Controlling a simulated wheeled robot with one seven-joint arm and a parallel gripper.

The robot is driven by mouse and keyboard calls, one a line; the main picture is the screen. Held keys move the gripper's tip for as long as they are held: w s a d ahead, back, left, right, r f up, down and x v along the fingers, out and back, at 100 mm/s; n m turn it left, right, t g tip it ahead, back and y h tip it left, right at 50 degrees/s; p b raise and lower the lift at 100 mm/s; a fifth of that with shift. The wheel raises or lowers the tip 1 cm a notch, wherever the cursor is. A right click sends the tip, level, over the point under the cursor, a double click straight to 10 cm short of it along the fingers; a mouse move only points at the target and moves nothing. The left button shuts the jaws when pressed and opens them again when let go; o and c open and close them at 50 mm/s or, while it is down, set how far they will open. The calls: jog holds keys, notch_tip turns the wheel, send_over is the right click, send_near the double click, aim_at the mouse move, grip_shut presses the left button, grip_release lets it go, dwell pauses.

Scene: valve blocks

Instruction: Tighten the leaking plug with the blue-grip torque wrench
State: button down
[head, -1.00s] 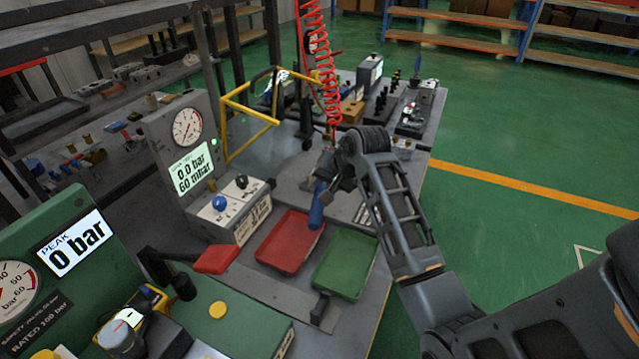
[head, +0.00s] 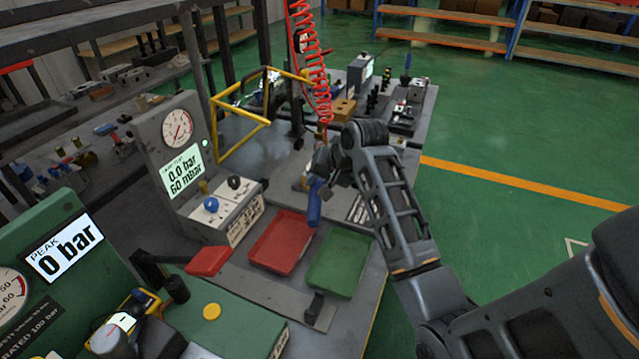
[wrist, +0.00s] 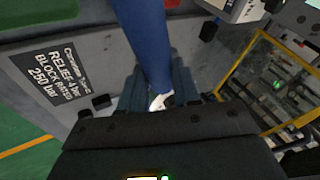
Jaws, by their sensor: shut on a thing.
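My gripper (head: 322,181) is over the grey bench beyond the trays, shut on the torque wrench. The wrench's blue grip (head: 314,205) sticks out of the jaws toward the red and green trays in the head view. In the wrist view the blue grip (wrist: 147,42) comes down from the top edge and runs between my two dark fingers (wrist: 160,92). A small bright metal part shows between the fingertips. The rest of the wrench is hidden by my gripper. I cannot make out the leaking plug in either view.
A red tray (head: 281,243) and a green tray (head: 340,262) lie on the near bench. A gauge panel (head: 178,140) reading 0.0 bar stands at left. A yellow frame (head: 240,125) stands behind it. A red coiled hose (head: 318,85) hangs close beyond my gripper.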

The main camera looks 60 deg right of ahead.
jog(key=shift+r, duration=3.4)
